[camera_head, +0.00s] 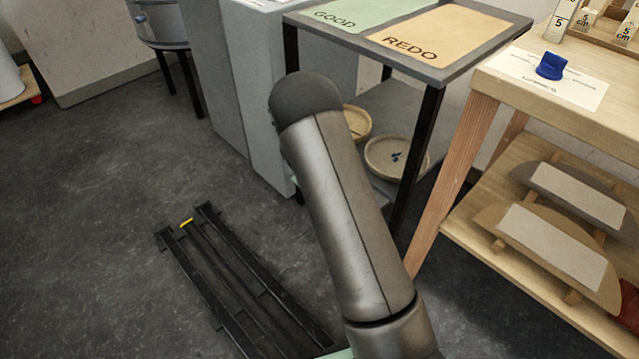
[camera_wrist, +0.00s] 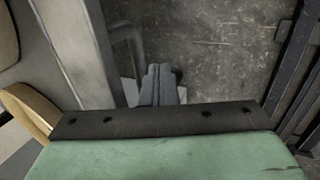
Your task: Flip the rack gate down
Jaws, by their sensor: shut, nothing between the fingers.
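I cannot make out a rack gate for certain in either view. In the wrist view my gripper (camera_wrist: 158,72) points away from the camera, its two grey fingers shut together with nothing between them. A pale grey upright panel (camera_wrist: 78,45) stands left of the fingers. A grey bent bar (camera_wrist: 133,42) shows just beyond the fingertips to the left; I cannot tell whether it belongs to a gate or whether the fingers touch it. In the head view my arm crosses the middle, and my fingers are out of sight below the frame.
A dark-legged table (camera_head: 455,72) bears a green GOOD mat (camera_head: 365,12) and an orange REDO mat (camera_head: 440,35). Bowls (camera_head: 395,158) sit on its lower shelf. A wooden bench (camera_head: 560,100) with a blue piece (camera_head: 550,66) stands right. Open floor (camera_head: 100,170) lies left.

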